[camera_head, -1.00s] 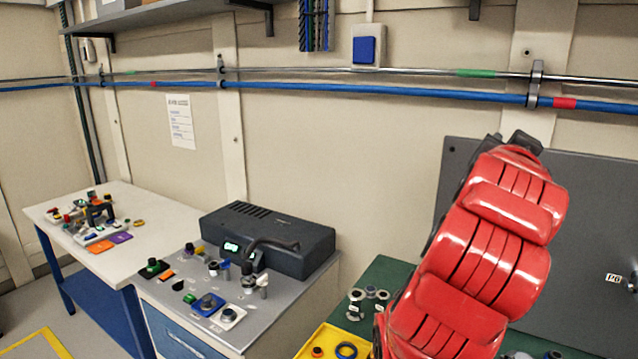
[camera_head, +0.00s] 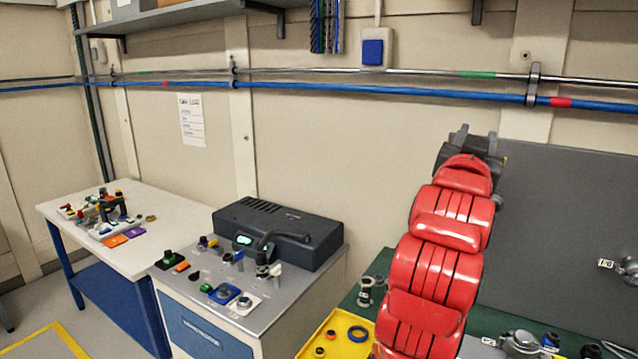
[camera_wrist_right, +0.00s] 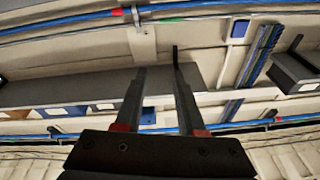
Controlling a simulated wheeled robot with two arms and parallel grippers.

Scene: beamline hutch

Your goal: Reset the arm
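My red right arm (camera_head: 435,265) rises from the lower edge of the head view, with its forearm pointing up toward the wall. My right gripper (camera_head: 472,140) is at its top end, in front of the beige wall and the edge of a grey panel. In the right wrist view, the two fingers of this gripper (camera_wrist_right: 160,75) stand apart with nothing between them. They point up toward the wall and shelf. My left arm and gripper are not in view.
A green bench (camera_head: 375,290) with a yellow tray (camera_head: 315,343) and metal fittings lies beside and below the arm. A grey panel (camera_head: 560,230) stands behind at right. A dark box (camera_head: 277,232) sits on the grey cabinet. Blue and steel pipes (camera_head: 380,91) cross the wall.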

